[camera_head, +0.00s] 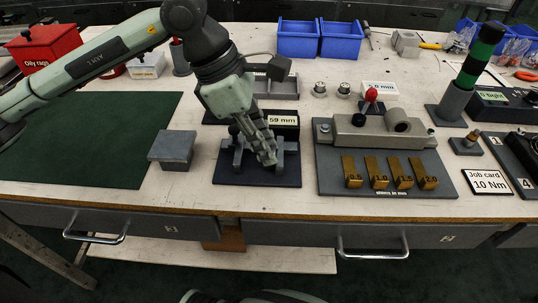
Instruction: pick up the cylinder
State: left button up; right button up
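My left gripper (262,146) comes in from the left and points down over a dark fixture (288,160) with grey uprights, on a dark pad by a "59 mm" sign. Its fingers overlap in this view, so I cannot tell whether they are open or hold anything. They hide part of the fixture. No separate cylinder shows clearly between them. A green and black banded cylinder (482,55) stands upright, slightly tilted in the picture, in a grey holder (453,104) at the right, far from the gripper. My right gripper is not in view.
A grey block (173,147) stands left of the fixture. A gauge board (335,185) with several brass pieces lies to the right. Blue bins (298,40) stand at the back, a red box (43,47) at far left. The green mat (90,135) is clear.

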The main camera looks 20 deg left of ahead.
pick_arm(q)
grip_shut()
jog(key=shift+r, duration=0.1)
